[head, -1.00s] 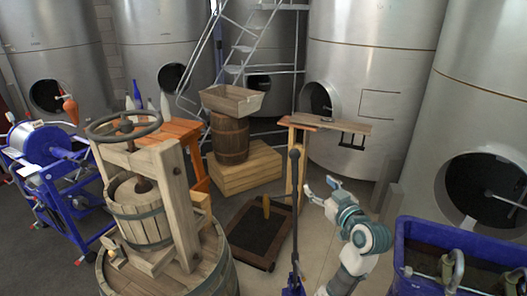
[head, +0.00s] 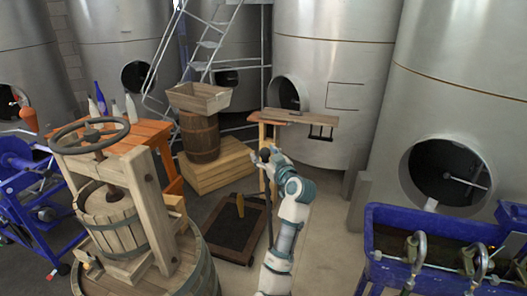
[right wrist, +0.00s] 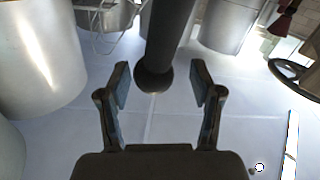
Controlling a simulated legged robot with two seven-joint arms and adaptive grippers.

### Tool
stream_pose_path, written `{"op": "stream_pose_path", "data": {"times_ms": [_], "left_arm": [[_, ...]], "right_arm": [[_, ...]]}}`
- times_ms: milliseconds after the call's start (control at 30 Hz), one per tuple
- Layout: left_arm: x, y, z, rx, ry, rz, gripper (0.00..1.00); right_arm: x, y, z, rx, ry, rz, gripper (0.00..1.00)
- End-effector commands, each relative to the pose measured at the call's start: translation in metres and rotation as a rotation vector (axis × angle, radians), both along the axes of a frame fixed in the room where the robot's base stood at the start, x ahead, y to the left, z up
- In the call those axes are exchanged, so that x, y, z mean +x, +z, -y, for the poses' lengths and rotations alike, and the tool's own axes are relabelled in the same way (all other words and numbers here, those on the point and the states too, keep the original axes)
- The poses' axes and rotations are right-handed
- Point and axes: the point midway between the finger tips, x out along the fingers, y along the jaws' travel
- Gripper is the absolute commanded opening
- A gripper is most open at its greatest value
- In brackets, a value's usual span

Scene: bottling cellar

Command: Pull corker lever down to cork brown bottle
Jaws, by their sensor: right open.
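The corker lever (right wrist: 170,30) is a dark bar ending in a round black knob. In the right wrist view the knob (right wrist: 153,77) sits between the two fingers of my right gripper (right wrist: 160,70), with a gap on each side. The fingers are open. In the head view the black knob (head: 265,154) shows at the tip of my right gripper (head: 271,156), and my arm hides much of the lever and corker below. A small amber-brown upright object (head: 240,205) stands on a dark low platform (head: 222,238); I cannot tell whether it is the bottle. My left gripper is out of view.
A wooden press (head: 150,195) on a barrel stands at left. A blue bin (head: 405,225) with metal fittings is at right. A small wooden table (head: 345,119) stands behind my gripper, before steel tanks (head: 335,60). Bare floor (head: 335,225) lies between my arm and the bin.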

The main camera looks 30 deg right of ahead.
Motion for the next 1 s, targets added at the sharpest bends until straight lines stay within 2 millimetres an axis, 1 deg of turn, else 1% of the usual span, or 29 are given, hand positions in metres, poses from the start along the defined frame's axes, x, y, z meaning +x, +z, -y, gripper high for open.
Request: {"op": "stream_pose_path", "data": {"times_ms": [133,400,467,500,567,600,667,867,1000], "left_arm": [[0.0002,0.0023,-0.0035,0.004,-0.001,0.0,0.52],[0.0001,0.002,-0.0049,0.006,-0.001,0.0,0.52],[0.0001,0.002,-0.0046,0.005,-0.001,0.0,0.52],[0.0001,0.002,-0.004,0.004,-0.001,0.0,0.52],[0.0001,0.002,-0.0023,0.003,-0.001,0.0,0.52],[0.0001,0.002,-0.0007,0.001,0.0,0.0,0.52],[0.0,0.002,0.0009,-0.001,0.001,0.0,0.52],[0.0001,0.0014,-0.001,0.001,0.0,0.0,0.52],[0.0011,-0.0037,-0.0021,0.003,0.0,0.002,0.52]], "right_arm": [[0.0088,-0.0002,0.0029,0.001,0.0,0.0,0.65],[0.01,-0.0016,0.0045,0.002,-0.001,0.0,0.65],[0.0099,-0.0013,0.0035,0.001,0.0,0.0,0.5],[0.01,-0.0011,0.0029,0.001,0.0,0.0,0.4],[0.0098,-0.0011,0.003,0.001,-0.001,0.0,0.25],[0.0098,-0.001,0.0033,0.001,-0.002,0.0,0.15],[0.0097,-0.0007,0.0032,0.001,-0.003,0.001,0.0],[0.0089,0.0003,0.0032,0.0,-0.002,0.005,0.0],[0.0059,0.0019,0.0009,-0.006,-0.001,0.023,0.0]]}}
